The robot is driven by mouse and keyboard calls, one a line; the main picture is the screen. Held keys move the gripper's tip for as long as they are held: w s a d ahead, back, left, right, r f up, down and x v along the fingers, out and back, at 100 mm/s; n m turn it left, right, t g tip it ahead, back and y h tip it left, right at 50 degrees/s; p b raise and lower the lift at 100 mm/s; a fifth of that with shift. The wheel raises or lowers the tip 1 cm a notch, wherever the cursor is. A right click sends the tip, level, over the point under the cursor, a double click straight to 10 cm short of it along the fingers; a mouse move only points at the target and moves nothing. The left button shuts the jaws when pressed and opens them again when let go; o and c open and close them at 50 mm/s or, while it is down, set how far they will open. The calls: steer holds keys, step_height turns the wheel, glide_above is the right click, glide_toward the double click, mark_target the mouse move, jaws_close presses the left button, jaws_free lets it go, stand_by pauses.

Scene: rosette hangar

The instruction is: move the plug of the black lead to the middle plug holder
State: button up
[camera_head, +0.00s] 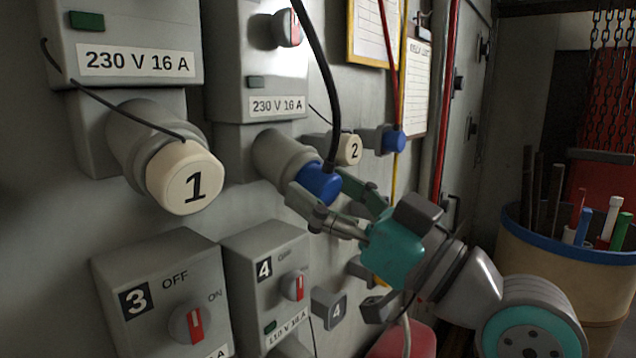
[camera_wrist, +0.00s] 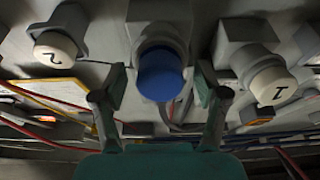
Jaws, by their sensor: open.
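The black lead (camera_head: 323,75) hangs from above and runs into a blue plug (camera_head: 320,184). The plug sits in the grey socket (camera_head: 282,157) under a box marked 230 V 16 A. My gripper (camera_head: 335,207) is open, with its fingers close to the plug. In the wrist view the blue plug (camera_wrist: 160,75) shows between and beyond the two spread fingertips (camera_wrist: 160,97); I cannot tell whether they touch it. Grey holder-like parts (camera_head: 361,268) show below and behind my gripper, partly hidden. I cannot tell which is the middle plug holder.
White caps 1 (camera_head: 186,178) and 2 (camera_head: 348,150) jut from the wall beside the plug. Another blue plug (camera_head: 396,141) is farther right. Switch boxes 3 (camera_head: 160,290) and 4 (camera_head: 266,280) are below. A bin (camera_head: 575,262) of rods stands at right.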

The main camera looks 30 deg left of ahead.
mark_target(330, 194)
jaws_close()
steer(key=shift+v, duration=3)
steer(key=w+f+h, duration=0.1)
steer(key=w+f, duration=0.3)
steer(key=w, duration=0.6)
steer(key=w+a+f+h, duration=0.15)
steer(key=w+f, duration=0.25)
steer(key=w, duration=0.7)
steer(key=w+f+h, duration=0.2)
steer(key=w+f, duration=0.3)
steer(key=w, duration=0.5)
steer(key=shift+y, duration=0.25)
steer(key=shift+w+a+r, duration=0.1)
steer(key=shift+w+a, duration=0.05)
steer(key=shift+a, duration=1.25)
steer(key=shift+w+a+r, duration=0.15)
steer(key=shift+a, duration=1.2)
